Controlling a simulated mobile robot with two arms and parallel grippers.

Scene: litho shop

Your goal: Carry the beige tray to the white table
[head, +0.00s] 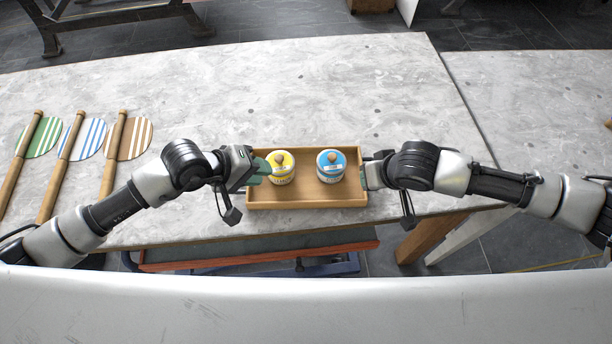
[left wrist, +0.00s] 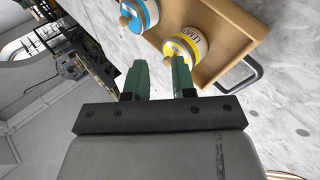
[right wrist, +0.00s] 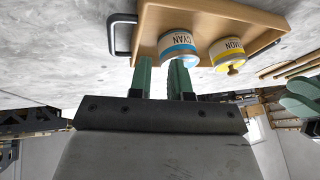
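The beige tray (head: 305,202) is a shallow wooden box near the front edge of a pale, white-grey stone-topped table (head: 300,90). A yellow lemon jar (head: 281,168) and a blue cyan jar (head: 331,166) stand in it. My left gripper (head: 262,171) is at the tray's left end, its green fingers (left wrist: 160,78) apart with nothing between them. My right gripper (head: 370,176) is at the right end, its fingers (right wrist: 161,78) also apart and empty. The tray's black end handles show beside the fingers in the left wrist view (left wrist: 243,75) and right wrist view (right wrist: 122,35).
Several wooden-handled paddles with striped discs (head: 82,140) lie on the left of the table. A second stone-topped table (head: 540,110) adjoins on the right. A red-edged trolley (head: 260,255) stands under the front edge. The tabletop behind the tray is clear.

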